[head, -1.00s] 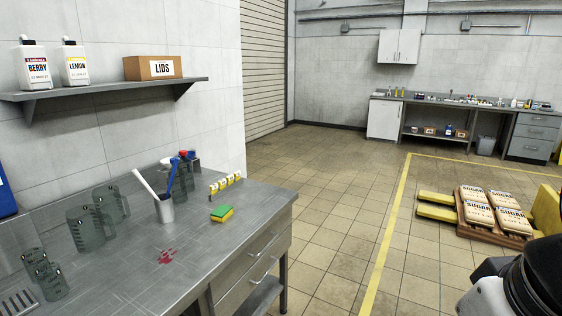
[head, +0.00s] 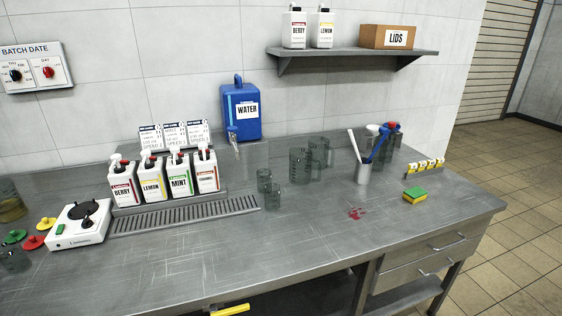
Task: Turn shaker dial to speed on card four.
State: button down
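A white shaker (head: 80,226) stands at the left of the steel bench, with a round black plate on top. A black dial (head: 87,223) and a green switch (head: 60,229) show on its front; the dial's setting is too small to read. Three printed cards (head: 174,135) stand in a row behind the pump bottles; their small text and numbers are not clear. A rack with several small yellow-and-white pieces (head: 424,165) stands at the right; their marks are unreadable. My gripper is not in view.
Pump bottles (head: 152,179) stand behind a drain grate (head: 187,215). Jugs (head: 300,166), a utensil cup (head: 363,173), a sponge (head: 414,195) and a blue water container (head: 241,108) are further right. Coloured lids (head: 35,242) lie left of the shaker. The bench's front middle is clear.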

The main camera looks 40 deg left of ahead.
aim_at(87, 223)
jog(key=u, duration=2.35)
jog(key=i+l, duration=0.1)
jog(key=i, duration=0.5)
jog(key=i+l, duration=0.1)
jog(key=i, duration=0.5)
